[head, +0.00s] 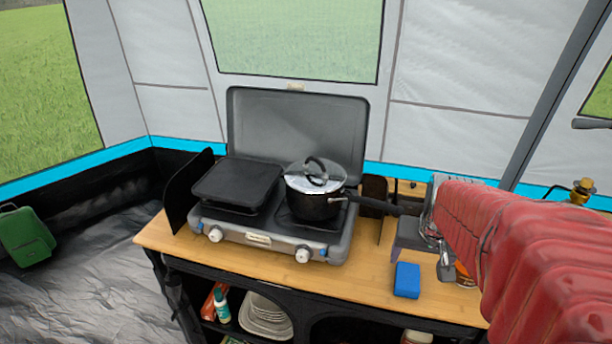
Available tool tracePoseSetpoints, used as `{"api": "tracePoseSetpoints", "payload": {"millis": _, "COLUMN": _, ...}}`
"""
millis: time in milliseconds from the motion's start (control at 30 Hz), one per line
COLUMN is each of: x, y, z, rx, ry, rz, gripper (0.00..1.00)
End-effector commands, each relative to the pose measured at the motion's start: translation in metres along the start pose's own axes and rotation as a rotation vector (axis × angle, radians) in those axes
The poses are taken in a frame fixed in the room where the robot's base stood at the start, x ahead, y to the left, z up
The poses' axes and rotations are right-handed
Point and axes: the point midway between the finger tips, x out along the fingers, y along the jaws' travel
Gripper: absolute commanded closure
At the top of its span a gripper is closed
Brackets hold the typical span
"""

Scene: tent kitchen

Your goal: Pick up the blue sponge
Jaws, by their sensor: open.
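The blue sponge (407,280) lies on the wooden tabletop (350,278) near its front edge, right of the stove. All of its top and front show, and nothing touches it. My gripper (425,240) is at the end of my red-sleeved arm, which reaches in from the right. It is open and appears above and behind the sponge in the picture, apart from it. Its fingers are small and partly covered by my arm, so their exact gap is hard to see.
A two-burner stove (262,238) with a raised lid holds a black griddle (236,184) and a lidded pot (315,190); the pot's handle points toward my gripper. An orange-labelled container (465,276) stands right of the sponge, partly hidden. The tabletop left of the sponge is clear.

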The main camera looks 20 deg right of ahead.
Motion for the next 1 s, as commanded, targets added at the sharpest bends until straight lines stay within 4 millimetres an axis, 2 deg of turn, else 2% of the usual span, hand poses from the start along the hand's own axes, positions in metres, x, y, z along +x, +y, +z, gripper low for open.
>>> {"api": "tracePoseSetpoints", "payload": {"millis": 600, "x": 0.071, "y": 0.0, "z": 0.001, "rx": 0.0, "ry": -0.004, "rz": 0.0, "gripper": 0.3}}
{"api": "tracePoseSetpoints", "payload": {"millis": 767, "x": 0.081, "y": 0.0, "z": 0.001, "rx": -0.001, "ry": -0.002, "rz": 0.0, "gripper": 0.3}}
{"api": "tracePoseSetpoints", "payload": {"millis": 1000, "x": 0.082, "y": 0.0, "z": 0.0, "rx": 0.0, "ry": 0.0, "rz": 0.0, "gripper": 0.3}}
